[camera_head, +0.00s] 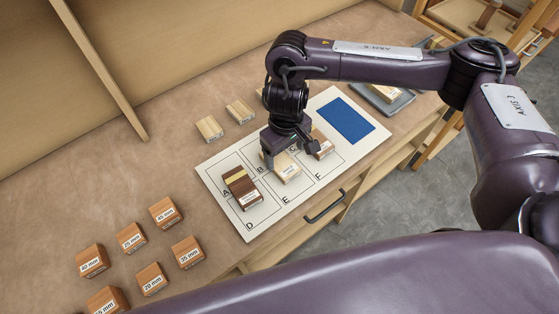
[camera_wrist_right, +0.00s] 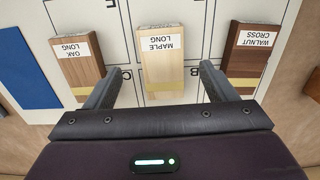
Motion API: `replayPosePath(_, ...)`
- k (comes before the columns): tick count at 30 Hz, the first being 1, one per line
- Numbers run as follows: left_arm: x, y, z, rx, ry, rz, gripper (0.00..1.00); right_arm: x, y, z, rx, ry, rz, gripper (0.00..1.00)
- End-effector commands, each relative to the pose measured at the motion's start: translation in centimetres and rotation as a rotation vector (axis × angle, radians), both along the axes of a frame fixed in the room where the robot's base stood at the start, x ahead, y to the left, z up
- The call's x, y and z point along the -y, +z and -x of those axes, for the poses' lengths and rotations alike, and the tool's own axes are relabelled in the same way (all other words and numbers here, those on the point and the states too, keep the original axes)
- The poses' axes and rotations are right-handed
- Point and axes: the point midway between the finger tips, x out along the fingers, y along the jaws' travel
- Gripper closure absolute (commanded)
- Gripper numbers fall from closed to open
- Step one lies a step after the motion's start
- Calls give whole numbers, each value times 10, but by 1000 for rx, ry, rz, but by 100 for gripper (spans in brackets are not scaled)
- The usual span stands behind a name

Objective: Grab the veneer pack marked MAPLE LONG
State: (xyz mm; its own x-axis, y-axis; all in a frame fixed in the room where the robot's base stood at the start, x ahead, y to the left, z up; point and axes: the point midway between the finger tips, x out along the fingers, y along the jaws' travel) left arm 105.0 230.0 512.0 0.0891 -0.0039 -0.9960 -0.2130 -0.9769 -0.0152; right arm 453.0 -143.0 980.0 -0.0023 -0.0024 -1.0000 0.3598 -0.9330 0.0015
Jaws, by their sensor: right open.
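The MAPLE LONG veneer pack (camera_wrist_right: 162,58) is a pale wood block with a white label and a yellowish band. It lies on the white lettered board, between OAK LONG (camera_wrist_right: 77,62) and WALNUT CROSS (camera_wrist_right: 247,58). In the head view the maple pack (camera_head: 288,172) is partly hidden by my right gripper (camera_head: 288,155). That gripper is open and empty, its fingers on either side of the maple pack's near end in the wrist view, with gaps to it. I cannot tell whether the fingertips are above or level with the pack. My left gripper is not in view.
The white board (camera_head: 222,204) has lettered cells and a blue patch (camera_head: 345,120). The darker packs stand close to both fingers. Several blocks with mm labels (camera_head: 131,238) stand at the lower left. Pale blocks (camera_head: 209,128) lie behind the board. A grey tray (camera_head: 398,102) is at the right.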

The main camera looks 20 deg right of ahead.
Motion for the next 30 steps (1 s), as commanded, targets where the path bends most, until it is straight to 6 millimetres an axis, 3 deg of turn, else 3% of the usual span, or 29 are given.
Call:
replayPosePath(12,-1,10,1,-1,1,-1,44,-3,-49,1,1,3,0,22)
replayPosePath(20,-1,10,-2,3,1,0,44,-3,-52,0,3,2,-1,22)
replayPosePath(30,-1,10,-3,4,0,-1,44,-3,-52,0,3,3,-1,66)
